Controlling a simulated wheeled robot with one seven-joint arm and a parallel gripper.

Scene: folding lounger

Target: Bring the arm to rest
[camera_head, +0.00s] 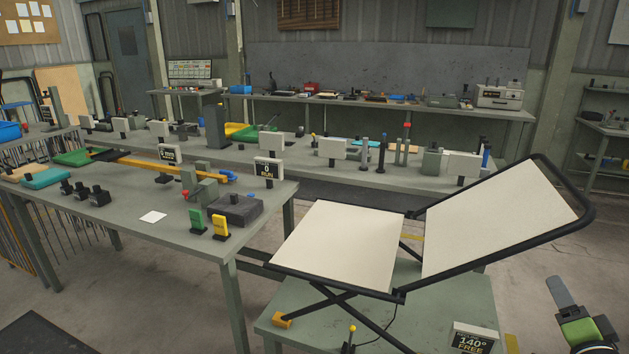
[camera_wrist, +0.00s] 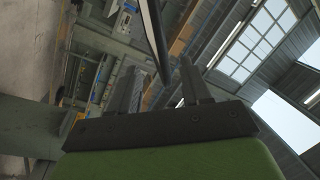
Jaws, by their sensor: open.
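The folding lounger has a cream seat panel (camera_head: 345,242) lying nearly flat and a cream backrest (camera_head: 495,215) tilted up to the right, both in a black tube frame (camera_head: 592,212). It stands on a low green-grey table. My gripper (camera_head: 578,302) is at the lower right of the head view, right of and below the backrest, apart from it in the picture. In the wrist view my gripper (camera_wrist: 158,68) shows two separated fingers. A dark bar (camera_wrist: 152,30), probably the lounger's tube, crosses the view between them; I see no grip on it.
The low table (camera_head: 290,322) carries a "140° FREE" sign (camera_head: 471,340) and a small yellow-topped lever (camera_head: 350,338). A workbench (camera_head: 120,215) with blocks and signs stands at left. More benches line the back. Floor right of the lounger looks clear.

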